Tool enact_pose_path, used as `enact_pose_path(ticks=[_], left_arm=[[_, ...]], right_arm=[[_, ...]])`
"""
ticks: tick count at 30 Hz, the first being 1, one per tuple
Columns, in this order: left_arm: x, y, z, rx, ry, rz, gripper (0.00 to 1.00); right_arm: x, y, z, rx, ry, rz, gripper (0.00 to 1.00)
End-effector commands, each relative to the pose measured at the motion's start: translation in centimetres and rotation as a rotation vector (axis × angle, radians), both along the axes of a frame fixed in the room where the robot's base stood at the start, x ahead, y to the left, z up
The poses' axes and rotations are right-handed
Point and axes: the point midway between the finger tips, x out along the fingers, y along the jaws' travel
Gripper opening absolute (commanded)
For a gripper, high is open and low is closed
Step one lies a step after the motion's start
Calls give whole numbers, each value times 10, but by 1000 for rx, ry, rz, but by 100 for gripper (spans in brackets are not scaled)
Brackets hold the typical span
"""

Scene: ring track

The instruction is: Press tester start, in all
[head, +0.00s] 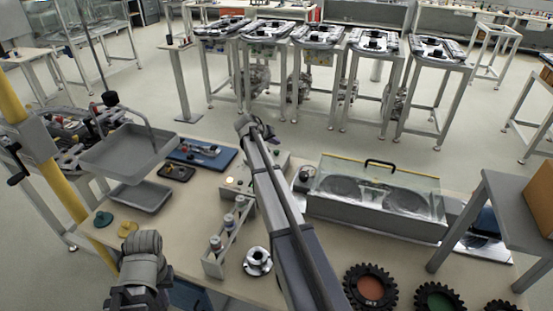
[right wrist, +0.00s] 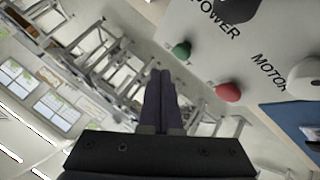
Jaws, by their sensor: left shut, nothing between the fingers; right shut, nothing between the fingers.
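The tester's control panel is a pale box (head: 233,182) on the bench in the head view, partly hidden behind my right arm. In the right wrist view the panel (right wrist: 215,62) carries a green button (right wrist: 182,49), a red button (right wrist: 228,92), a white knob (right wrist: 306,77) and the words POWER and MOTOR. My right gripper (right wrist: 160,76) is shut and empty. My left gripper (head: 142,285) is at the lower left, above the bench front, away from the panel.
A clear-lidded case (head: 375,200) stands right of the panel. A rack of bottles (head: 228,235), a metal flanged part (head: 257,261), dark gears (head: 370,286) and grey trays (head: 140,197) surround it. A grey raised stand (head: 515,205) is at the right.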

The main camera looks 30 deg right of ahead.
Motion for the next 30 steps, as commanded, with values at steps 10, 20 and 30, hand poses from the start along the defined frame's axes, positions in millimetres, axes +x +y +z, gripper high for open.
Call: enact_pose_path(ticks=[10,20,30], left_arm=[[0,0,-15,0,0,0,0],[0,0,-15,0,0,0,0],[0,0,-15,0,0,0,0]], right_arm=[[0,0,-15,0,0,0,0],[0,0,-15,0,0,0,0],[0,0,-15,0,0,0,0]])
